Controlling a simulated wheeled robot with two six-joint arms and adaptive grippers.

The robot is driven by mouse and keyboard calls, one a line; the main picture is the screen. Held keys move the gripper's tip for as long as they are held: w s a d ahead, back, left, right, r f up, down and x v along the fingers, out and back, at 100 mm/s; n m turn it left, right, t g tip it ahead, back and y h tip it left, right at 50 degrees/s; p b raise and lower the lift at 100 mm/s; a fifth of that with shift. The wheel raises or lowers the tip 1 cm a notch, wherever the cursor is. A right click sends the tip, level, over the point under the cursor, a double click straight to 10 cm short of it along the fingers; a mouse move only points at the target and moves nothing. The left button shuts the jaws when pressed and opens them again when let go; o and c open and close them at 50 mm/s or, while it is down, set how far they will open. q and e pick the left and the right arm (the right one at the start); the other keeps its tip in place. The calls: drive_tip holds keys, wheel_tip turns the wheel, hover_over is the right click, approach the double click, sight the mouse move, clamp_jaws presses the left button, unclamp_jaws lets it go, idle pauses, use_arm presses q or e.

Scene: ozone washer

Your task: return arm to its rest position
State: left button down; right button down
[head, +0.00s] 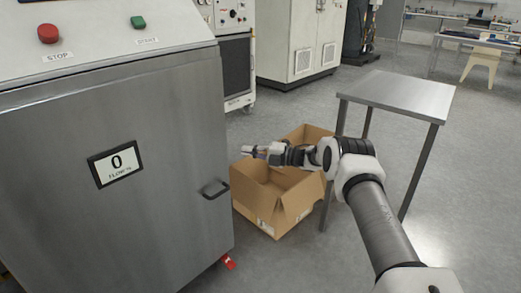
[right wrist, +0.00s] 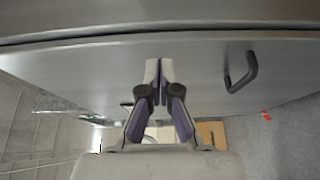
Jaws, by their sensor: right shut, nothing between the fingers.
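My right arm comes in from the lower right in the head view. Its gripper (head: 252,151) is over the open cardboard box, pointing left toward the washer. In the right wrist view the gripper (right wrist: 160,68) has its two fingers together with nothing between them. The steel washer door (head: 120,180) fills the left of the head view and is closed; it also spans the right wrist view (right wrist: 200,75). Its black handle (head: 214,189) is left of and below the gripper, apart from it. The handle shows right of the fingers in the wrist view (right wrist: 241,72). My left gripper is not in view.
The open cardboard box (head: 284,212) stands on the floor between the washer and a steel table (head: 402,95). A red stop button (head: 47,33) and a green start button (head: 138,22) are on the washer's top panel. Cabinets (head: 296,40) stand behind.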

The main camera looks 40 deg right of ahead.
drive_tip(key=d, duration=0.2)
drive_tip(key=s+d, duration=0.1)
drive_tip(key=shift+d+r, duration=0.15)
drive_tip(key=shift+d, duration=0.25)
drive_tip(key=shift+r, duration=0.1)
